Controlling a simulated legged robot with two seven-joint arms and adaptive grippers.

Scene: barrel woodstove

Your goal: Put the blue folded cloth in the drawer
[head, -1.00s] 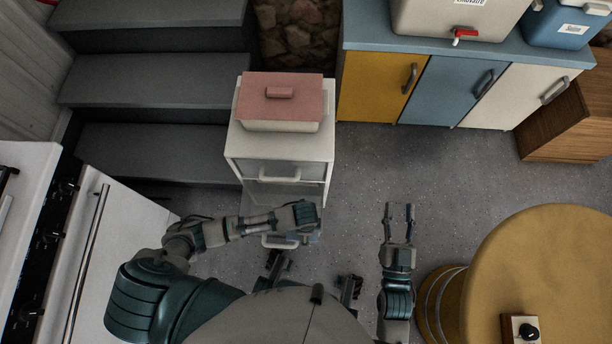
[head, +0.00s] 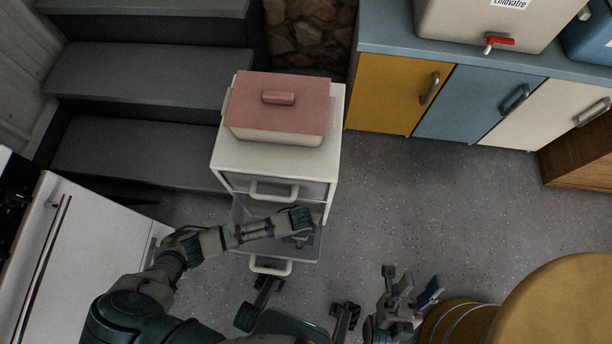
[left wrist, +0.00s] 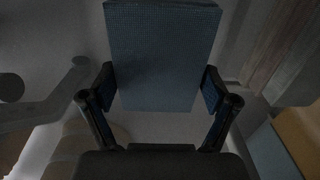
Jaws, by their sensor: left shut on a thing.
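The blue folded cloth (left wrist: 162,55) stands between the two fingers of my left gripper (left wrist: 160,88) in the left wrist view. My left gripper is shut on it. In the head view my left gripper (head: 298,228) is over the pulled-out lower drawer (head: 270,266) of the white cabinet, and the hand and forearm hide most of the drawer's inside. The cloth is mostly hidden beneath the hand there, and I cannot tell whether it touches the drawer. My right gripper (head: 411,284) is open and empty, away to the right above the floor.
A pink-lidded box (head: 277,105) sits on the white cabinet (head: 225,155). Grey steps (head: 140,160) are behind at left, a white stove (head: 85,245) at left. The floor between the cabinet and the coloured cupboards (head: 460,95) is clear.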

